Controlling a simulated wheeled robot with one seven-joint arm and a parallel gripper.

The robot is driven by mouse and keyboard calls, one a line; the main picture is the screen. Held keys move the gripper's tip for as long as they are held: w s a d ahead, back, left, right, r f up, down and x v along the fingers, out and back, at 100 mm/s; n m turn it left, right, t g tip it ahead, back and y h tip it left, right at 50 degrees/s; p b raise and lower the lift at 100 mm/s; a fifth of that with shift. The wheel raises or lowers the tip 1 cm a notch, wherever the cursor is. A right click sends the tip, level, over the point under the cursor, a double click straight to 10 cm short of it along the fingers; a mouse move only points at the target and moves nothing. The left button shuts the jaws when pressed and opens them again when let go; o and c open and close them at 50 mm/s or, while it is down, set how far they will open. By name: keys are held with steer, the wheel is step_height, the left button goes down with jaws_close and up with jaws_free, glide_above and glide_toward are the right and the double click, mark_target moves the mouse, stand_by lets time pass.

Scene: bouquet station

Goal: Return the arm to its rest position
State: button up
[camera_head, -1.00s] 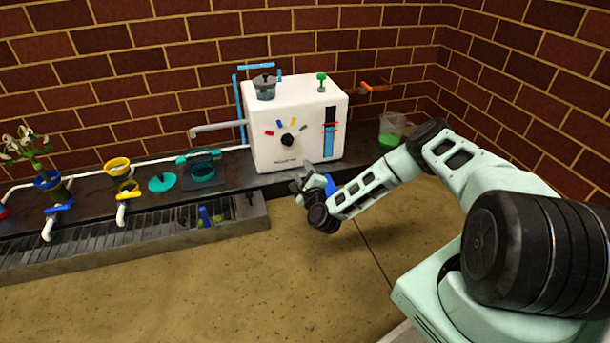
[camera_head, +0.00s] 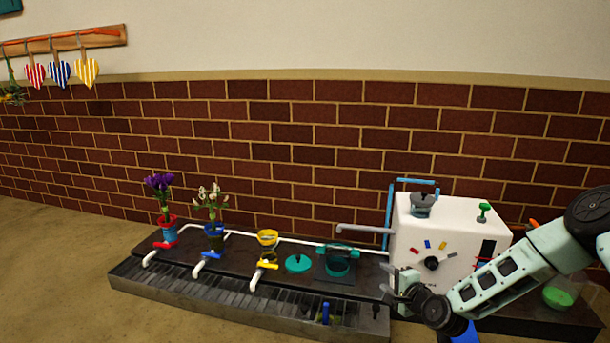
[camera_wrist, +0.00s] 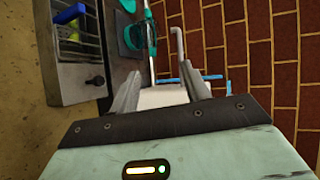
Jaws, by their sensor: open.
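My gripper (camera_head: 391,287) is at the lower right in the head view, in front of the white machine box (camera_head: 410,230). The arm reaches in from the right edge, with its elbow high and its forearm sloping down to the left. In the wrist view my gripper (camera_wrist: 160,95) shows two grey fingers spread apart with nothing held between them. Part of the white box lies beyond the fingertips there. Whether the fingers touch the box cannot be told.
A teal pot (camera_head: 338,262), a teal lid (camera_head: 298,263) and a yellow pot (camera_head: 267,243) stand along the counter. A blue vase (camera_head: 214,238) and a red vase (camera_head: 168,228) hold flowers at the left. A grated trough (camera_head: 230,303) runs in front. A beaker of green liquid (camera_head: 560,297) stands right.

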steer(key=s+a+r+n+g+y+p, duration=0.1)
steer(key=s+a+r+n+g+p, duration=0.2)
steer(key=s+a+r+n+g, duration=0.9)
steer(key=s+d+r+n+g+h+p, duration=0.15)
steer(key=s+r+n, duration=0.35)
steer(key=s, duration=0.6)
steer(key=s+r+n+h+p, duration=0.1)
steer(key=s+r+n+h, duration=0.1)
steer(key=s+r, duration=0.65)
steer(key=s+d+r+n+h+p, duration=0.15)
steer(key=s+r+n, duration=0.25)
steer(key=s, duration=0.9)
step_height(320, 180, up, 38)
steer(key=p, duration=3.7)
steer(key=shift+s+a+f, duration=0.25)
